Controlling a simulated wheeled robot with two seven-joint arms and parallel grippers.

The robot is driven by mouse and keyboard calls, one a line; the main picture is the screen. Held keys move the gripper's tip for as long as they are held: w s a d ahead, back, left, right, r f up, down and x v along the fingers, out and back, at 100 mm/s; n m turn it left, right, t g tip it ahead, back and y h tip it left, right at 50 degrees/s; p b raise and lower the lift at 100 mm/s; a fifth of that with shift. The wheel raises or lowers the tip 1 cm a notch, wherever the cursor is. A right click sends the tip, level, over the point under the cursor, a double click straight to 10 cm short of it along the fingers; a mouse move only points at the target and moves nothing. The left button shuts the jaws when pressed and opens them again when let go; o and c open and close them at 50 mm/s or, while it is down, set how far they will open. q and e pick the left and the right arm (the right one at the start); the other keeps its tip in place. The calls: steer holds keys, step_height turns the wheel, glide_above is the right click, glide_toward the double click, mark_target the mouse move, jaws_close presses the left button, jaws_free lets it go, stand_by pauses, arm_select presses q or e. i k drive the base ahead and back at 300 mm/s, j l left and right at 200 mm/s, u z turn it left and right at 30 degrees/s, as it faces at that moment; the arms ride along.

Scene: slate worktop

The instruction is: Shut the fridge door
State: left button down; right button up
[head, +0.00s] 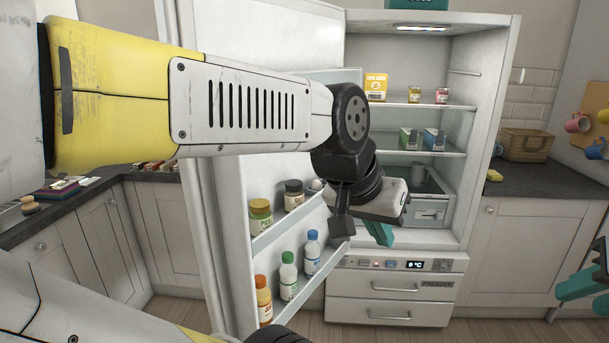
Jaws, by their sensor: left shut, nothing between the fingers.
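The fridge (491,130) stands open in the middle of the head view. Its door (219,215) is swung wide out toward me on the left, with its inner side and shelves showing. My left arm crosses in front of the door and hides its upper part. My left gripper (380,236) has teal fingers, is shut and empty, and shows in front of the fridge's lower opening, right of the door shelves. I cannot tell whether it touches the door. My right gripper (583,285) is partly cut off at the right edge, away from the door; its opening is unclear.
Door shelves hold jars (261,217) and bottles (288,276). Cartons and small jars stand on the inner shelves. A freezer drawer (388,285) lies below, shut. Counters flank the fridge, with a basket (525,145) on the right one. Floor shows before the right cabinets.

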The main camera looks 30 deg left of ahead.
mark_target(302, 38)
steer(key=k+j+z, duration=0.1)
steer(key=j, duration=0.3)
steer(key=k+j, duration=0.25)
steer(key=k+j+z, duration=0.15)
steer(key=j, duration=0.3)
steer(key=k+j, duration=0.25)
steer(key=j+z, duration=0.1)
steer(key=j, duration=0.55)
steer(key=j+z, duration=0.1)
steer(key=j, duration=0.6)
steer(key=k+j, duration=0.1)
steer(key=j, duration=0.55)
steer(key=j+z, duration=0.15)
steer(key=j, duration=0.55)
steer(key=k, duration=0.05)
